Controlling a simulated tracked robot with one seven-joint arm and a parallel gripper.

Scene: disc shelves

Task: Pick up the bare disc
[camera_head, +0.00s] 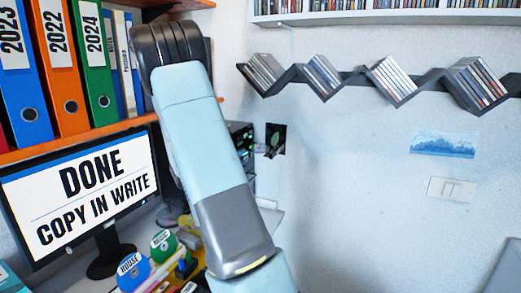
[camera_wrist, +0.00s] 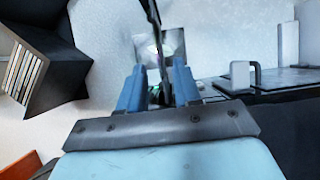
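My gripper (camera_wrist: 158,78) shows in the wrist view with its two blue fingers apart. A thin dark upright thing (camera_wrist: 153,14) runs down into the gap between the fingers. I cannot tell whether it is an edge-on disc, and no finger clearly touches it. Behind it is a shiny silvery panel (camera_wrist: 173,45) with a faint rainbow sheen, partly hidden; I cannot tell whether this is the bare disc. In the head view my arm covers the middle, and the gripper's fingers are hidden there.
Zigzag wall shelves (camera_head: 372,80) hold cases. Binders (camera_head: 67,70) stand on an orange shelf above a monitor (camera_head: 80,190) reading "DONE COPY IN WRITE". Blue (camera_head: 132,271) and green (camera_head: 163,245) labelled discs stand on the desk. In the wrist view, a dark case holder (camera_wrist: 70,72) is left.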

